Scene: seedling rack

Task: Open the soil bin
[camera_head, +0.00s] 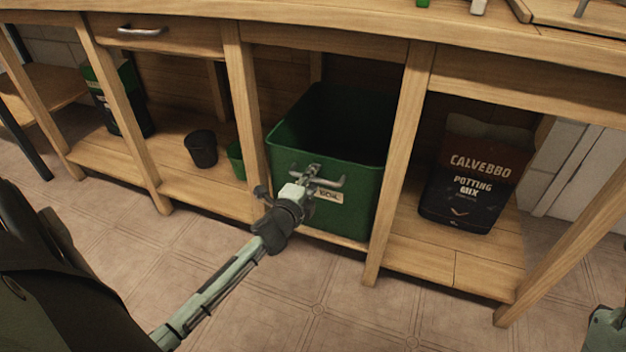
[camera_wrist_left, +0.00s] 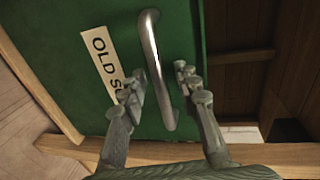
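The green soil bin (camera_head: 350,215) stands between two wooden posts under the bench, its open top showing a dark inside. Its front carries a pale label, partly hidden in both views, and a metal bar handle (camera_head: 332,184). In the left wrist view the handle (camera_wrist_left: 155,70) crosses the green front (camera_wrist_left: 185,30), and the label (camera_wrist_left: 101,60) reads "OLD S…". My left gripper (camera_head: 307,177) is at the handle. Its fingers (camera_wrist_left: 158,83) are apart, one on each side of the bar, with gaps showing.
A wooden post (camera_head: 400,160) stands close on the bin's right, another (camera_head: 245,110) on its left. A potting mix bag (camera_head: 465,190) sits on the right shelf. A dark pot (camera_head: 201,150) and small green pot (camera_head: 236,160) stand left. The tiled floor (camera_head: 310,300) in front is clear.

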